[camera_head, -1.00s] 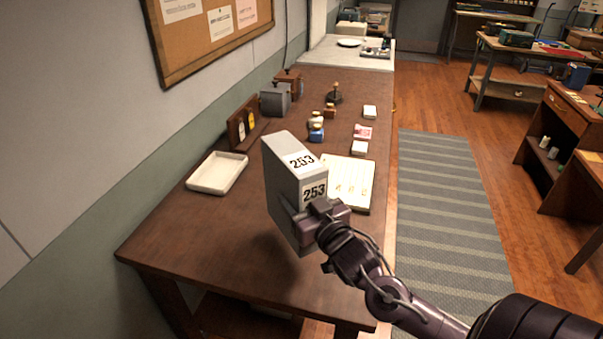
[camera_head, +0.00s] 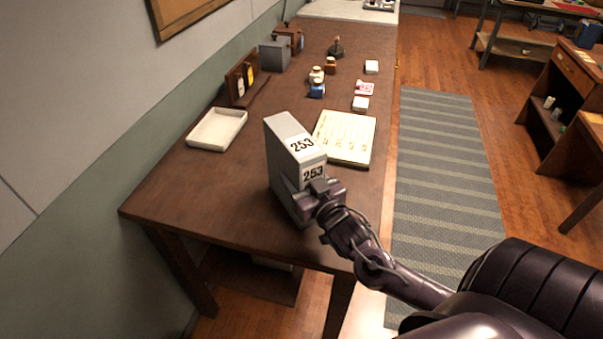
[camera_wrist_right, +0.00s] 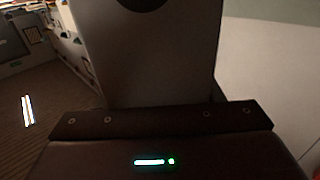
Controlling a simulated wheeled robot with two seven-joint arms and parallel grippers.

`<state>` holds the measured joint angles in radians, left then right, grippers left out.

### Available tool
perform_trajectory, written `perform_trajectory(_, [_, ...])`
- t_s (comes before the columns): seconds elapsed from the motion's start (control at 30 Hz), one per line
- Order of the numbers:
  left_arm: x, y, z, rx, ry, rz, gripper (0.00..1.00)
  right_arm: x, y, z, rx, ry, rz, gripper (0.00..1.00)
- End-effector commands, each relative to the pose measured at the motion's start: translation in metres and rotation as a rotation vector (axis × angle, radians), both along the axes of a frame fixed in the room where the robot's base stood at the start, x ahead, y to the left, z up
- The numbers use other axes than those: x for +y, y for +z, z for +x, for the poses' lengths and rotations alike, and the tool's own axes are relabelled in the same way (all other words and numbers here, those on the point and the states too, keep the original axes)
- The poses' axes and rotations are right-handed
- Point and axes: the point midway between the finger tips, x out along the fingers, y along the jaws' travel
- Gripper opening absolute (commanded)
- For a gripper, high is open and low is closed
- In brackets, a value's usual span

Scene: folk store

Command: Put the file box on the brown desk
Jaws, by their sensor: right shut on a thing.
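The grey file box (camera_head: 285,165), marked 253 on white labels, stands upright over the front part of the brown desk (camera_head: 190,205). My right gripper (camera_head: 318,195) is shut on its near, lower side. In the right wrist view the file box (camera_wrist_right: 150,50) fills the middle, between the fingers. The box's bottom is near the desk top; I cannot tell whether it touches. My left gripper is not in view.
A white tray (camera_head: 217,128) lies left of the box. Bottles (camera_head: 317,88), a grey box (camera_head: 274,55) and a card holder (camera_head: 240,80) stand farther back. The desk's front left is bare.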

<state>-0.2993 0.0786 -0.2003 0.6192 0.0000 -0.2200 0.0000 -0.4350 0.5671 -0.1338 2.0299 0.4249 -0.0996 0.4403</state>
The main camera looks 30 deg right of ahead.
Motion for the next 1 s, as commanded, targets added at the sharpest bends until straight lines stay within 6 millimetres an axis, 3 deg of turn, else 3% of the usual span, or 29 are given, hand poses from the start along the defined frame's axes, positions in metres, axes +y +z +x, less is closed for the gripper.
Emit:
perform_trajectory(0.07, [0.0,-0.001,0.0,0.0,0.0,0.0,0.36,0.0,0.002,0.001,-0.011,-0.001,0.0,0.01])
perform_trajectory(0.1, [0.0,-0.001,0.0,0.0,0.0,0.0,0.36,0.0,-0.002,0.0,0.0,0.0,0.0,0.62])
perform_trajectory(0.23, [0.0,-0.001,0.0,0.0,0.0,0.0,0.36,0.0,-0.002,0.0,0.001,0.0,0.0,0.8])
perform_trajectory(0.63, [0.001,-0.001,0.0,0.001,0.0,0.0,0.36,0.0,-0.001,-0.004,0.003,0.001,0.0,0.82])
perform_trajectory(0.77, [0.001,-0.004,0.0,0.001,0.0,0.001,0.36,0.002,-0.003,-0.019,0.005,0.002,0.0,0.82])
perform_trajectory(1.0, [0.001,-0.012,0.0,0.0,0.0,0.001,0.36,0.005,-0.003,-0.063,0.006,0.001,0.001,0.82])
